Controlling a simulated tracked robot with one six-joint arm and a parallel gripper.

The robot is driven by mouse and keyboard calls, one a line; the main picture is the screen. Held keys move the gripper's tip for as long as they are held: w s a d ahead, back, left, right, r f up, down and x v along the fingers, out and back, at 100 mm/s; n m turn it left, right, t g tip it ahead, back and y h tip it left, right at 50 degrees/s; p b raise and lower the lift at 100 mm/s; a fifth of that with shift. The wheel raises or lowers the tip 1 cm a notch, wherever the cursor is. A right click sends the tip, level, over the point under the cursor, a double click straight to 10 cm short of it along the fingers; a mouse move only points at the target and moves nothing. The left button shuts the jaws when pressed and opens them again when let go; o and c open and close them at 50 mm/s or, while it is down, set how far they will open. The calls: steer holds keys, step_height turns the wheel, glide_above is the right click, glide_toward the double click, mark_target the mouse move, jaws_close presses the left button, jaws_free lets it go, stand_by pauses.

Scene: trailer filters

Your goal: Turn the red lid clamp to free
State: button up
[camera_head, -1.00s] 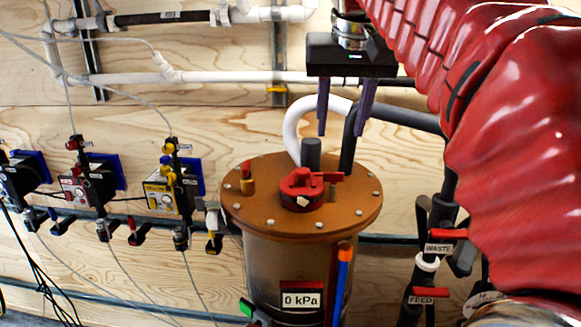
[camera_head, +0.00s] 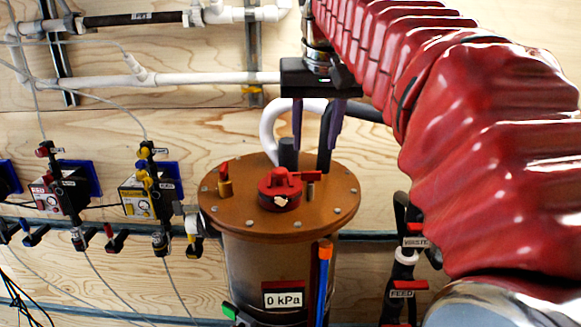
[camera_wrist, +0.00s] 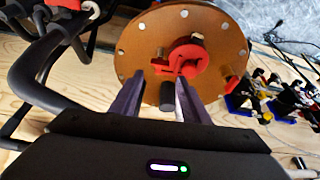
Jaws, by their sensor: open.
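The red lid clamp (camera_head: 280,188) sits on the orange-brown round lid (camera_head: 237,228) of a cylindrical vessel. It also shows in the wrist view (camera_wrist: 187,58), beyond my fingertips. My gripper (camera_head: 316,146) points down with two purple fingers, above and behind the clamp in the head view. In the wrist view my gripper (camera_wrist: 160,95) has its fingers spread apart with nothing held between them. A short dark grey post (camera_wrist: 167,96) on the lid shows between the fingers in that view; I cannot tell the gap in depth.
A white hose (camera_head: 268,135) and a dark pipe (camera_head: 326,140) rise behind the lid, close to my fingers. A small brass fitting with a red top (camera_head: 224,183) stands on the lid's left. Valves labelled WASTE and FEED (camera_head: 403,285) are at right. A gauge label reads 0 kPa (camera_head: 284,300).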

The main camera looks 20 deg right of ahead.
mark_target(310, 172)
steer(key=x, duration=0.9)
steer(key=shift+c, duration=0.3)
jaws_close()
steer(key=shift+a, duration=0.1)
